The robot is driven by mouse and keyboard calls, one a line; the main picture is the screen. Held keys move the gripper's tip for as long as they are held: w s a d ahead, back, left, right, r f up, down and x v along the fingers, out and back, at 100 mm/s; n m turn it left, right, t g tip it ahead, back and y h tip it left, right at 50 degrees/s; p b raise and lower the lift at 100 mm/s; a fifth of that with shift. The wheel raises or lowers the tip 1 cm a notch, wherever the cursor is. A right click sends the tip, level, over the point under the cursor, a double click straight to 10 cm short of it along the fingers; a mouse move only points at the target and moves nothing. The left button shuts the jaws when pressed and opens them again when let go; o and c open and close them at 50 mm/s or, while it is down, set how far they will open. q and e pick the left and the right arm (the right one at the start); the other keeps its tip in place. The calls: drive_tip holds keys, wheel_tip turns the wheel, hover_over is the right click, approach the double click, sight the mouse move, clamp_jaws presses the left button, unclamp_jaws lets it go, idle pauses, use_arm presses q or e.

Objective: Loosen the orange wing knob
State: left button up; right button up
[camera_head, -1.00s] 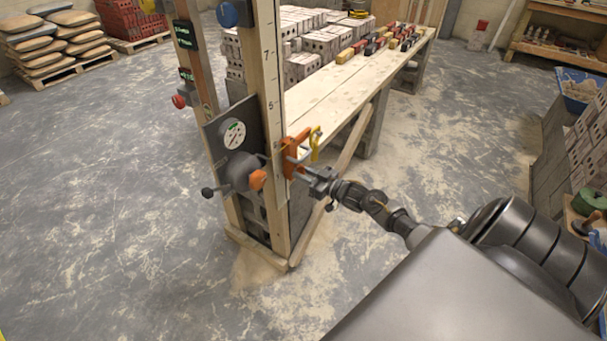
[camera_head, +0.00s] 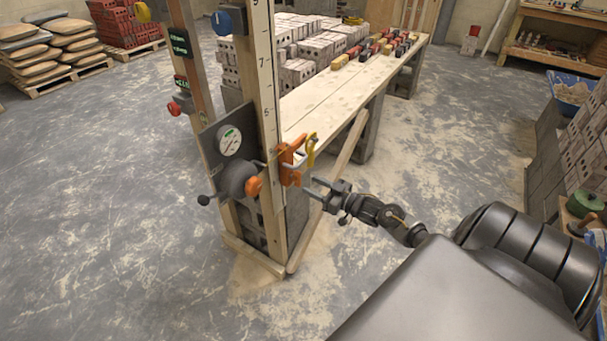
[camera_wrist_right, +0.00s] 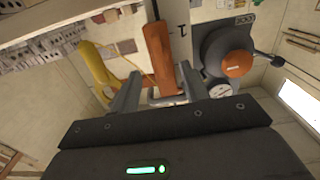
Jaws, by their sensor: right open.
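The orange wing knob (camera_head: 253,186) sits on the front of a round grey housing (camera_head: 236,178) on the wooden post. In the right wrist view the knob (camera_wrist_right: 237,64) is at the upper right, outside the jaws. An orange clamp-like bracket (camera_head: 286,166) with a yellow piece (camera_head: 310,150) is on the post to the right of the knob. My right gripper (camera_head: 313,187) is open and empty, right of the bracket and apart from the knob. In the wrist view the bracket (camera_wrist_right: 158,55) shows beyond and between its fingers (camera_wrist_right: 158,84). My left gripper is not in view.
A dial gauge (camera_head: 229,141) and a black ball-ended lever (camera_head: 204,199) are close to the knob. The wooden bench (camera_head: 325,98) runs back behind the post, with bricks on it. A slanted wooden brace (camera_head: 335,180) stands behind my right gripper.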

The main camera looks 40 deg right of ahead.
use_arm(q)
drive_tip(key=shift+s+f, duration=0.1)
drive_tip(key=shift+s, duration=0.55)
use_arm(e)
drive_tip(key=shift+v, duration=2.35)
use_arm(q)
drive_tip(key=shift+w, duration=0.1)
